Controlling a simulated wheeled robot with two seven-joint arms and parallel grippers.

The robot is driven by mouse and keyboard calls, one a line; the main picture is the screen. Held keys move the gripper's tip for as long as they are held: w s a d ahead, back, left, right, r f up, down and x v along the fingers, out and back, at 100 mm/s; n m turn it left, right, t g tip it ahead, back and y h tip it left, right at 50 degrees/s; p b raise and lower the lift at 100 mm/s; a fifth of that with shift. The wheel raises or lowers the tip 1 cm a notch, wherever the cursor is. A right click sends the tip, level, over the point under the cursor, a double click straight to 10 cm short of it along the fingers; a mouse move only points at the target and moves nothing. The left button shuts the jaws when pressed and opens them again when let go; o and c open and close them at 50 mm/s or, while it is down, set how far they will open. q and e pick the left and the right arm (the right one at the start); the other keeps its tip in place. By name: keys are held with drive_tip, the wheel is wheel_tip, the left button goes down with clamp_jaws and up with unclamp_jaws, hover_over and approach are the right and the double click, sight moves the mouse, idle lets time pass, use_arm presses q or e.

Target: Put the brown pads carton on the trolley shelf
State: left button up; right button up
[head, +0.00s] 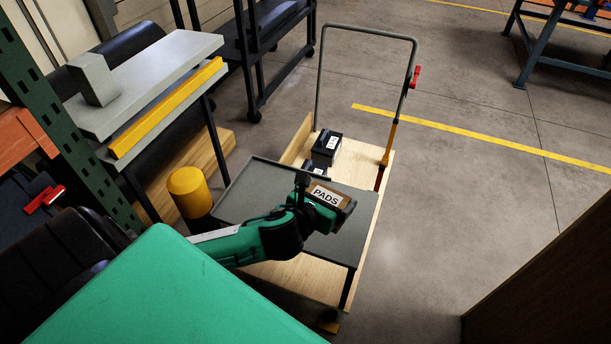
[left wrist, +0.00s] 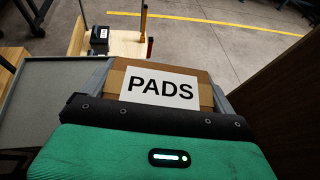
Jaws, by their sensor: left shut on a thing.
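The brown pads carton (head: 329,194) has a white PADS label. My left gripper (head: 325,203) is shut on it, and the left wrist view shows the carton (left wrist: 186,76) between the two fingers of the gripper (left wrist: 160,88). The trolley's dark grey shelf (head: 250,186) lies under the gripper and carton in the head view. The shelf (left wrist: 45,110) also shows at the left in the wrist view. I cannot tell whether the carton touches the shelf or is held above it. My right gripper is not in view.
Dark labelled boxes (head: 327,145) stand on the trolley's lower wooden deck (head: 367,160), behind the shelf. A grey trolley handle (head: 319,75) rises at the back. A yellow post (head: 190,192) stands left of the shelf. A dark brown panel (head: 550,275) is at lower right. Floor right of the trolley is clear.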

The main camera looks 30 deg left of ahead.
use_arm(q)
drive_tip(key=w+a+f+n+y+b, duration=0.2)
drive_tip(key=w+a+f+y+b, duration=0.1)
drive_tip(key=w+a+b, duration=0.8)
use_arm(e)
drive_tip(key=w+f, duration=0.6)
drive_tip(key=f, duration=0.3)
use_arm(q)
drive_tip(key=f, duration=0.6)
drive_tip(key=f+b, duration=0.1)
drive_tip(key=f, duration=0.4)
drive_tip(key=s+f, duration=0.1)
drive_tip(key=f, duration=0.5)
drive_tip(key=shift+a+f+b, duration=0.3)
drive_tip(key=shift+a+f, duration=0.05)
drive_tip(key=shift+a, duration=0.05)
drive_tip(key=shift+f, duration=0.4)
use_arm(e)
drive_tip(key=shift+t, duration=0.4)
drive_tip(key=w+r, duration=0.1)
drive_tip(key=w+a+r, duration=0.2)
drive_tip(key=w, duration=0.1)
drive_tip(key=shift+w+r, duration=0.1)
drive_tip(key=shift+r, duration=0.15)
use_arm(q)
drive_tip(key=shift+f, duration=0.1)
drive_tip(key=o, duration=0.8)
